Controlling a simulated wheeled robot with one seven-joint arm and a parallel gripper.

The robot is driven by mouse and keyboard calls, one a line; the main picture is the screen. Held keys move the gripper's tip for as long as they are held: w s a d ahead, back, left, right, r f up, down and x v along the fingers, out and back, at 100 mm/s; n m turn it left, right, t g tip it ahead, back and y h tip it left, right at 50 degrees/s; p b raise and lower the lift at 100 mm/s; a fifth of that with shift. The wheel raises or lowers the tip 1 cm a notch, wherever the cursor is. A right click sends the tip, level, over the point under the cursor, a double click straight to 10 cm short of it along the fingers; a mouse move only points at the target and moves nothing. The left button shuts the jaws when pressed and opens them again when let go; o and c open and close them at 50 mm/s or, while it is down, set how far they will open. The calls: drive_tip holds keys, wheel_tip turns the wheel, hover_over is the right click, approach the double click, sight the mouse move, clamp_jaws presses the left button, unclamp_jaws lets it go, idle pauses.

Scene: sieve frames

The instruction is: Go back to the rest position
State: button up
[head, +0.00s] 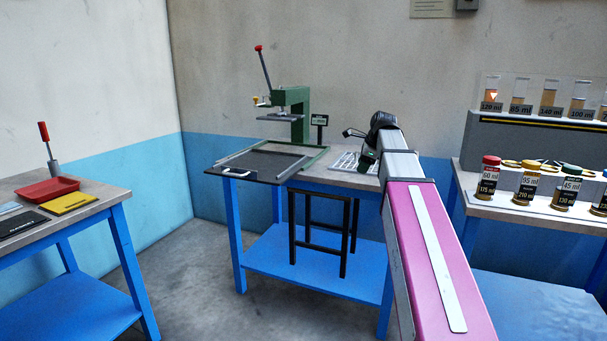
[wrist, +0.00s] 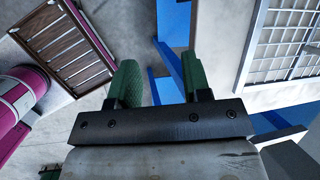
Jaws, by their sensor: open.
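My gripper (head: 368,160) is at the end of my outstretched arm, beside the right part of the middle table (head: 335,176). The arm hides part of that table's right side. In the wrist view its two green fingers (wrist: 158,78) stand apart with nothing between them, above the floor and blue table parts. In the wrist view, a white lattice frame (wrist: 290,45) lies to the right of the fingers, apart from them.
The middle table carries a green press (head: 291,100) with a red-knobbed lever and a dark screen frame (head: 268,163). A left table holds a red tray (head: 48,190) and a yellow piece (head: 69,203). Several labelled jars, including a red-capped one (head: 488,178), stand on the right table.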

drive_tip(key=s+a+f+n+g+h, duration=0.1)
drive_tip(key=s+f+n, duration=0.5)
drive_tip(key=f, duration=0.7)
drive_tip(key=s+a+f+n+g+h, duration=0.1)
drive_tip(key=s+f+n, duration=0.6)
drive_tip(key=s+f, duration=0.3)
drive_tip(key=s+f+n+g+h, duration=0.1)
drive_tip(key=s+f+n, duration=0.6)
drive_tip(key=f, duration=0.9)
drive_tip(key=shift+s+a+f, duration=0.3)
drive_tip(key=shift+s+a, duration=0.1)
drive_tip(key=shift+s, duration=0.2)
